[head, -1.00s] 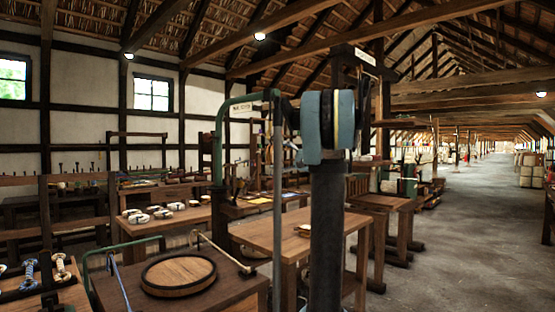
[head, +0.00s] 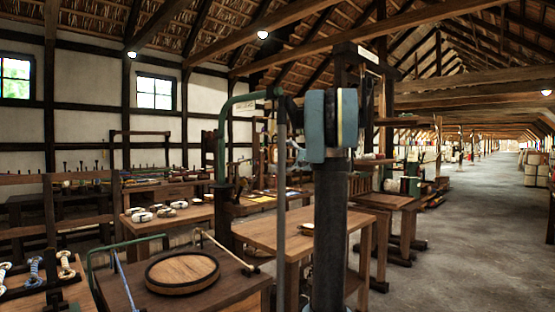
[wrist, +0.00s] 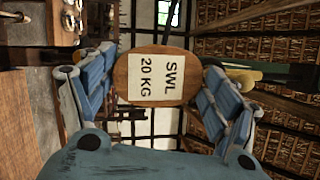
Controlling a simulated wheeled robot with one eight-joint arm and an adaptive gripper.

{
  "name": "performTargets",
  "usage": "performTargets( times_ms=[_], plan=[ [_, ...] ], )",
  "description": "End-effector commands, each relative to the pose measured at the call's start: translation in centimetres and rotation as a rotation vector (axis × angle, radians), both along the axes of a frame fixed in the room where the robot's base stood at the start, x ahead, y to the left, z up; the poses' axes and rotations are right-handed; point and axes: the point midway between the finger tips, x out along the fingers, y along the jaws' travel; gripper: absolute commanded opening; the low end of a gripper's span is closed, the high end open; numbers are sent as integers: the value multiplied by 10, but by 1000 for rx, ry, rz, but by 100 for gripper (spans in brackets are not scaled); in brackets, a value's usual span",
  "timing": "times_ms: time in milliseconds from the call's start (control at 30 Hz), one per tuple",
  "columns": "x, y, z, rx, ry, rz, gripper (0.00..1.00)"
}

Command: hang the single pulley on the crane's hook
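The single pulley (wrist: 190,62) shows in the wrist view as a round wooden block with a white "SWL 20 KG" label. My gripper (wrist: 160,85) has its blue-padded fingers against the two sides of the pulley and appears shut on it. The green crane (head: 227,115) stands left of my arm in the head view, its arm curving over at the top. In the wrist view a yellow piece (wrist: 242,76), possibly the crane's hook, shows beyond the right finger, partly hidden. My gripper and the pulley are mostly hidden behind my arm in the head view.
A table with a round wooden lid-like disc (head: 182,271) stands at the front left. A wooden table (head: 275,231) stands behind my arm. Rope pieces (head: 35,270) lie at the far left. The floor aisle (head: 460,240) on the right is clear.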

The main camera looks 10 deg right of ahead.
Motion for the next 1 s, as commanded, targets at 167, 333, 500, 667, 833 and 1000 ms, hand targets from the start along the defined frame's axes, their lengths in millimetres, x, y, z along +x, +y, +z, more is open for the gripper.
performTargets(
  times_ms=[167,333,500,667,833,1000],
  plan=[
    [0,0,0,0,0,0,100],
    [0,0,0,0,0,0,100],
    [0,-1,0,0,0,0,100],
    [-5,-9,-2,0,0,-2,100],
    [-19,-31,-6,0,1,-5,100],
    [-36,-56,-11,0,1,-5,100]
  ],
)
